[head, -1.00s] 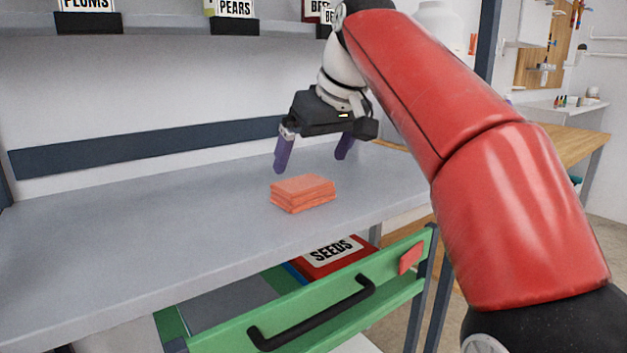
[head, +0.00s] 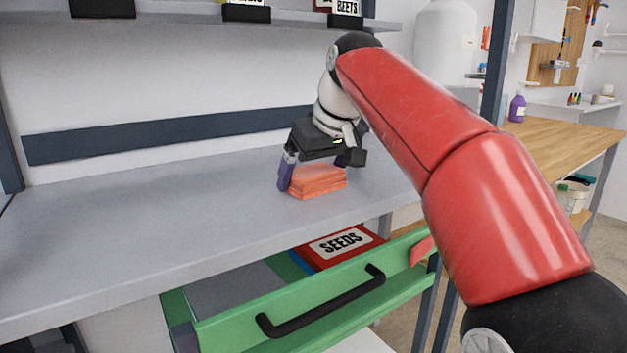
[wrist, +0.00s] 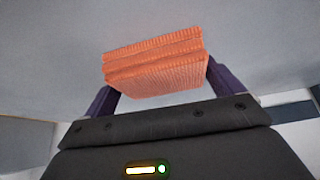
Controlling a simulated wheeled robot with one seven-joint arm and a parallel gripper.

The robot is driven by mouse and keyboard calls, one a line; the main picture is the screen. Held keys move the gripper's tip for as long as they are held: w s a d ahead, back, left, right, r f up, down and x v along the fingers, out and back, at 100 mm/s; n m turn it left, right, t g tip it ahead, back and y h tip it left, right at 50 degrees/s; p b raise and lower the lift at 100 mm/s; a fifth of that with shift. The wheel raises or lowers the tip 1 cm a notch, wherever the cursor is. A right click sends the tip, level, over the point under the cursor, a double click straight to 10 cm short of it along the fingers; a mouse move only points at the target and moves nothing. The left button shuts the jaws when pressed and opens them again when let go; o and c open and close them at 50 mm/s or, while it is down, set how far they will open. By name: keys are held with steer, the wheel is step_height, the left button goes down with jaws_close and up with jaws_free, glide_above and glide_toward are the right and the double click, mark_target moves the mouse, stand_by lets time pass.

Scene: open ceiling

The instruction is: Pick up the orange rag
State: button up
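The orange rag (head: 318,182) is a folded, layered stack lying on the grey shelf top. The fingers look open around the rag; contact is not clear.
Below the shelf top (head: 130,235) a green drawer (head: 300,308) with a black handle stands open, holding a red SEEDS packet (head: 338,245). An upper shelf (head: 180,24) carries labelled boxes. The shelf top left of the rag is clear.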

steer(key=shift+c, duration=1.4)
steer(key=shift+r, duration=0.1)
